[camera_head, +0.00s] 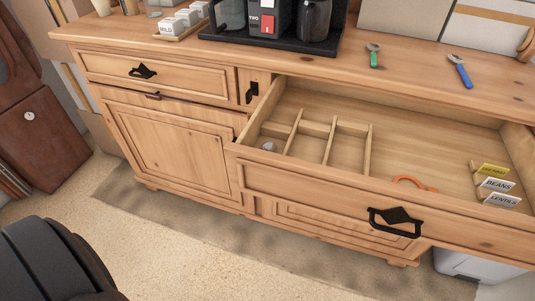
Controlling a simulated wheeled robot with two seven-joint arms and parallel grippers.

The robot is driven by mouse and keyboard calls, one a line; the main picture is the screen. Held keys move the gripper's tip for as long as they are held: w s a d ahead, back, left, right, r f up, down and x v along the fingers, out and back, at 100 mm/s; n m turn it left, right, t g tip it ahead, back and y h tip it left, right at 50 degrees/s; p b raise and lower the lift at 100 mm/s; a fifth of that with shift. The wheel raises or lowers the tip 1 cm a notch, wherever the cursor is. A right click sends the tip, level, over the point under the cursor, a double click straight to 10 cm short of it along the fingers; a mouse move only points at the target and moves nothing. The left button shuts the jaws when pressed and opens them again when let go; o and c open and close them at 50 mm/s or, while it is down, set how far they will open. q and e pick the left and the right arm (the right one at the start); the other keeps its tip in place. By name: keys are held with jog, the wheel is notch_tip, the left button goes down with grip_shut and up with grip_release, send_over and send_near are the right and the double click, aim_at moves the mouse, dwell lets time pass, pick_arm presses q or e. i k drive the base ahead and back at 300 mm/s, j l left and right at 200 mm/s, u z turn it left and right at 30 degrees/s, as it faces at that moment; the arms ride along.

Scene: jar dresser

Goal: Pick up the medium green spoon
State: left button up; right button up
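A green spoon (373,56) with a green handle and a metal bowl lies on the dresser top (410,66), right of the coffee machine. A blue-handled spoon (461,72) lies farther right on the same top. I cannot tell from this view which size either one is. Neither of my grippers is in view. A dark rounded part at the lower left seems to be mine.
The right drawer (330,193) is pulled open below the spoons, with wooden dividers (332,135), an orange-red object (413,183) and labelled cards (496,184) inside. A black tray with a coffee machine (268,18) stands left of the green spoon. Boards (408,18) lean behind.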

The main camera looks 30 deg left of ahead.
aim_at(372, 48)
jog(key=i+z, duration=0.25)
jog(key=z, duration=0.2)
jog(key=i+z, duration=0.2)
jog(key=z, duration=0.25)
